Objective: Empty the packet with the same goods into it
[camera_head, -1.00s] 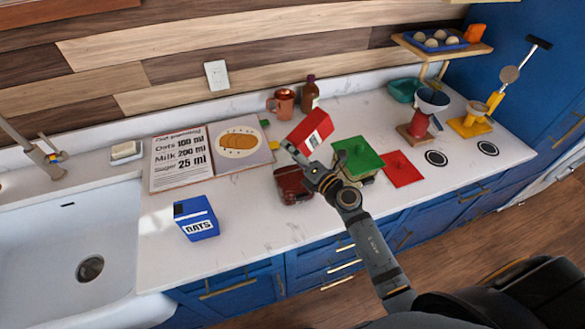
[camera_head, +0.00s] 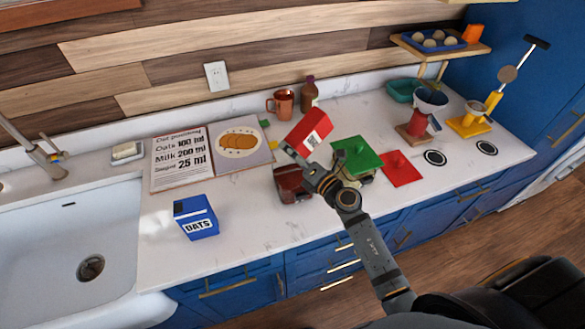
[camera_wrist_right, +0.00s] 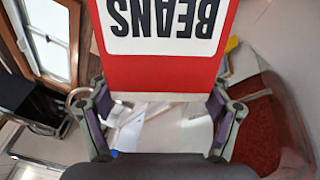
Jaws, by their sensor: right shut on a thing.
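My right gripper (camera_head: 302,158) is shut on a red packet (camera_head: 309,131), held tilted above the counter. In the right wrist view the packet (camera_wrist_right: 165,72) fills the top middle, its white label reading BEANS upside down. An open clear container with dark red contents (camera_head: 291,186) stands just below the gripper; it also shows at the right of the wrist view (camera_wrist_right: 255,130). A red lid (camera_head: 402,168) lies flat on the counter. My left gripper is out of view.
A blue OATS packet (camera_head: 196,218) stands near the sink (camera_head: 70,240). An open recipe book (camera_head: 182,160) lies behind it. A copper mug (camera_head: 281,102) and brown bottle (camera_head: 309,95) stand at the back.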

